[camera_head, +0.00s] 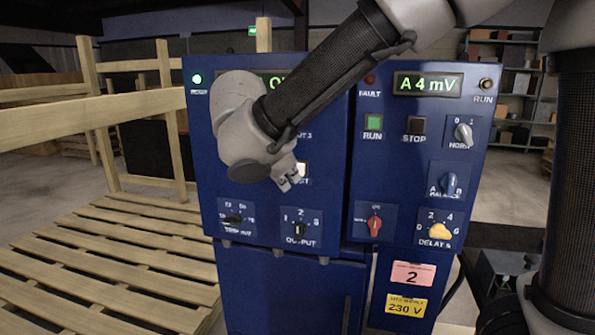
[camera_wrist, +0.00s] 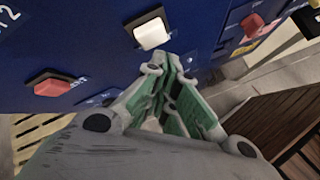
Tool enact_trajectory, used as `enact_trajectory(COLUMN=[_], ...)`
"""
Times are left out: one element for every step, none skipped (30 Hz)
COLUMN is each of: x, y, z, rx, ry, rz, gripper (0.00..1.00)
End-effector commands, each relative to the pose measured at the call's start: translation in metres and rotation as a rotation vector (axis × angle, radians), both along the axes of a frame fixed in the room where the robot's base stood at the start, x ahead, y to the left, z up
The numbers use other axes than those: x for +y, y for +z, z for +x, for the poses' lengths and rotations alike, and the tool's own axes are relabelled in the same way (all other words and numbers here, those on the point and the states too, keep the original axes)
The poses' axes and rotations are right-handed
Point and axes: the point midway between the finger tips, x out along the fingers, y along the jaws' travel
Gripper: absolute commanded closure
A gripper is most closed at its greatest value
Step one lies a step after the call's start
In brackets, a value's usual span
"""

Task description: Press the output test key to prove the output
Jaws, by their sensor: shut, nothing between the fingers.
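The output test key is a white square key on the blue cabinet front, partly hidden behind my gripper in the head view (camera_head: 302,169), with only part of its label showing. In the wrist view the white key (camera_wrist: 152,34) is in full sight in a dark frame. My gripper (camera_head: 291,181) is shut and empty, in front of the panel at the key's lower left. In the wrist view my fingertips (camera_wrist: 168,66) are just below the key in the picture. I cannot tell whether they touch the panel; they do not cover the key there.
The output selector (camera_head: 299,229) and another rotary knob (camera_head: 234,217) are below my gripper. The right panel carries a green run key (camera_head: 373,122), a dark stop key (camera_head: 415,125), a red switch (camera_head: 374,226) and a yellow delay knob (camera_head: 439,230). Wooden pallets (camera_head: 110,265) lie left.

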Motion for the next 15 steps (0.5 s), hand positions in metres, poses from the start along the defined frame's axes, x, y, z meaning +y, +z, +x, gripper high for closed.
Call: enact_trajectory(x=[0.0000,0.0000,0.0000,0.0000,0.0000,0.0000,0.0000,0.0000,-0.0001,-0.0004,-0.0006,-0.0010,-0.0013,-0.0016,-0.0020], y=[0.0000,0.0000,0.0000,0.0000,0.0000,0.0000,0.0000,-0.0001,0.0000,0.0000,0.0000,0.0000,0.0000,0.0000,0.0001], z=[0.0000,0.0000,0.0000,0.0000,0.0000,0.0000,0.0000,0.0001,0.0004,0.0008,0.0014,0.0025,0.0034,0.0044,0.0058], rx=[0.000,0.000,0.000,0.000,0.000,0.000,0.000,0.000,0.000,0.000,0.000,0.000,0.000,0.000,0.000], ry=[0.000,0.000,0.000,0.000,0.000,0.000,0.000,0.000,0.000,0.000,0.000,0.000,0.000,0.000,0.000], rz=[0.000,0.000,0.000,0.000,0.000,0.000,0.000,0.000,0.000,0.000,0.000,0.000,0.000,0.000,0.000], gripper=[1.00,1.00,1.00,1.00,1.00,1.00,1.00,1.00,1.00,1.00,1.00,1.00,1.00,1.00,1.00])
